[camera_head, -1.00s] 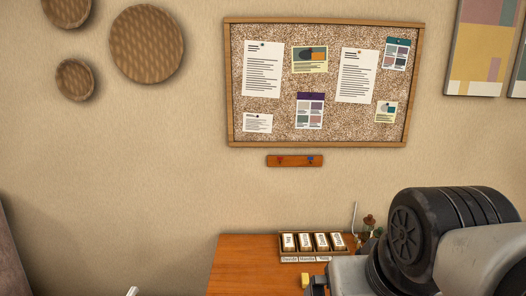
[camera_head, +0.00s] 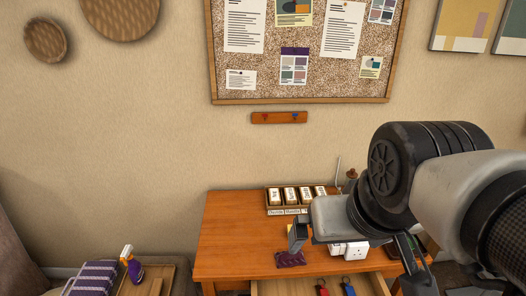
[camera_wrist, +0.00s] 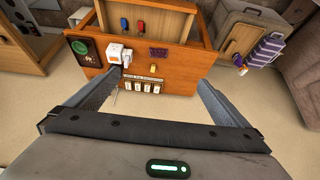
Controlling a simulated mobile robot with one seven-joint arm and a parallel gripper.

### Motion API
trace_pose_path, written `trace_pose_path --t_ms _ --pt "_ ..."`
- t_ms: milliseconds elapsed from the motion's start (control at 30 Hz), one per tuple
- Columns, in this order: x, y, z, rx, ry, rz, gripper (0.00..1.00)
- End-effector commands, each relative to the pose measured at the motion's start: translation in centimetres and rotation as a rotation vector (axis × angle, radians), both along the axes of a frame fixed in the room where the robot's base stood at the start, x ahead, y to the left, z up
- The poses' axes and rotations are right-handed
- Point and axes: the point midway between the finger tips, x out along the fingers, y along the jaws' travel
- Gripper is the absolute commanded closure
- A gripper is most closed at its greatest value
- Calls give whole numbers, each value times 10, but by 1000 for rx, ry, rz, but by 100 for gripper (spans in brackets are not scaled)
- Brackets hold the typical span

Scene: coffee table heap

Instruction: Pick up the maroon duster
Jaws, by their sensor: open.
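The maroon duster (camera_head: 290,258) appears as a small dark crumpled cloth on the wooden table top, close to its front edge. It also shows in the wrist view (camera_wrist: 158,54), above centre, beyond my fingertips. My gripper (camera_head: 299,236) is above the table, just behind and above the cloth in the head view. In the wrist view my gripper (camera_wrist: 158,82) has its two fingers wide apart with nothing between them. The gripper is not touching the duster.
A labelled tray of white blocks (camera_head: 275,211) stands at the table's back. A white socket box (camera_head: 354,251) is right of the duster. An open drawer (camera_head: 300,286) holds red and blue items. A spray bottle (camera_head: 134,268) and striped purple thing (camera_head: 95,277) are at left.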

Motion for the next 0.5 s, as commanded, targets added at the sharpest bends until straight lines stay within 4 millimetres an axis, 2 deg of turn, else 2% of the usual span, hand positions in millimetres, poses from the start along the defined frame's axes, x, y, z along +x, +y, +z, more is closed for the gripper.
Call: trace_pose_path --t_ms 200,300,367,467,500 --pt "0 0 0 0 0 0 0" --pt "8 0 -3 -5 10 1 0" --pt "18 -1 -7 -11 25 2 0" --pt "49 -1 -18 -26 63 9 0" --pt "66 -1 -25 -33 81 13 0"
